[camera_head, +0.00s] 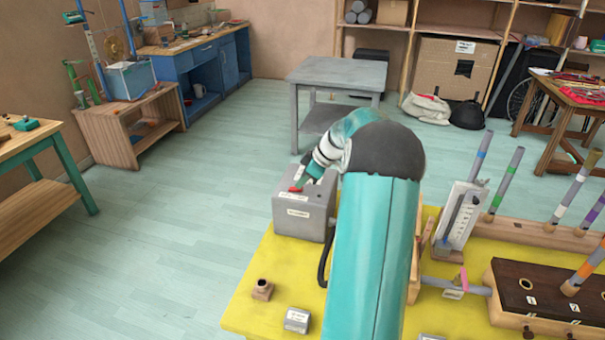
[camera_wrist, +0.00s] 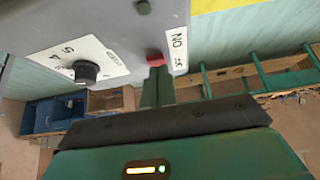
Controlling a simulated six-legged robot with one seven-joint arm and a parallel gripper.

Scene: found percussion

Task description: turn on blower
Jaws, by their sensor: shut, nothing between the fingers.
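The blower is a grey box (camera_head: 300,213) with a paper label on its front, standing at the far left corner of the yellow table. A red switch (camera_head: 295,189) shows on its top. In the wrist view the red switch (camera_wrist: 155,60) sits beside an ON/OFF label (camera_wrist: 177,50). A black dial (camera_wrist: 86,71) on a numbered plate is to its left. My gripper (camera_wrist: 156,72) is shut and empty, its fingertips at the red switch. I cannot tell whether they touch it. The fingers partly hide the switch, and its position is unclear.
The yellow table (camera_head: 250,290) also bears a small brown block (camera_head: 262,290), a small grey box (camera_head: 297,320), a white gauge board (camera_head: 460,215) and a dark wooden box (camera_head: 530,295) with tubes. A dark hose (camera_head: 323,262) runs by the blower. Open floor lies to the left.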

